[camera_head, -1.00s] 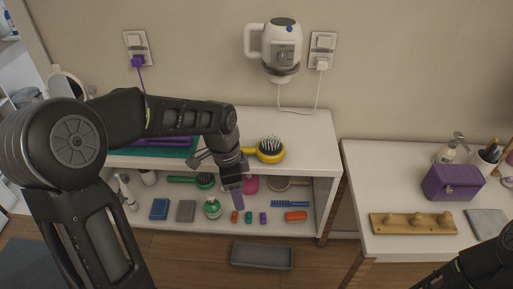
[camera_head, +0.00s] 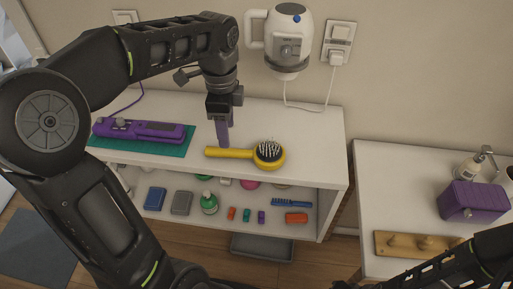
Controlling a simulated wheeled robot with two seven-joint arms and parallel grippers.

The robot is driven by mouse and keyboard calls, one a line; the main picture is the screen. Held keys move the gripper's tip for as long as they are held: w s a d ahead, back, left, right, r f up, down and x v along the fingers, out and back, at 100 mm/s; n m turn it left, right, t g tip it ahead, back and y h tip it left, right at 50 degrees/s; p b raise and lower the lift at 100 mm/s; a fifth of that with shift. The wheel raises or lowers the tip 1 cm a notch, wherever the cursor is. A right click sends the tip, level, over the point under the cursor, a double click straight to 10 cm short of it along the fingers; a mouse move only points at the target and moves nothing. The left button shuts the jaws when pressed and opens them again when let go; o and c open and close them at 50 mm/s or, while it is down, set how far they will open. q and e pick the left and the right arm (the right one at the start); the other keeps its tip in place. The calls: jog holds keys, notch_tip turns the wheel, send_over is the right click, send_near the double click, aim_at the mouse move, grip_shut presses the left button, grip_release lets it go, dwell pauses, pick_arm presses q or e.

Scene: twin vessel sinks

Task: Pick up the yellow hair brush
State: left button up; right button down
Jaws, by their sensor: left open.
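The yellow hair brush (camera_head: 231,153) lies on the white upper shelf, bristles up. Its handle points left and its round head with dark pad is at the right. My left gripper (camera_head: 223,142) points down above or just behind the handle; its purple fingers show near the handle. It is open and holds nothing. I cannot tell the exact gap between the fingers and the handle. My right arm shows at the lower right, but its gripper is not visible.
A purple hair straightener (camera_head: 140,130) lies on a green mat (camera_head: 178,148) left of the brush. A white wall dryer (camera_head: 288,45) hangs behind with a cord. The lower shelf holds several small items, including a green bottle (camera_head: 209,203). The shelf right of the brush is clear.

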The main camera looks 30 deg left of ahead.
aim_at(244, 154)
pick_arm(q)
jog(key=shift+s, duration=0.1)
jog(key=shift+f, duration=1.3)
jog(key=shift+f, duration=0.1)
notch_tip(244, 154, down, 5)
jog(key=shift+f+p, duration=0.1)
jog(key=shift+p, duration=0.6)
jog(key=shift+c, duration=0.3)
grip_shut()
jog(key=shift+w, duration=0.2)
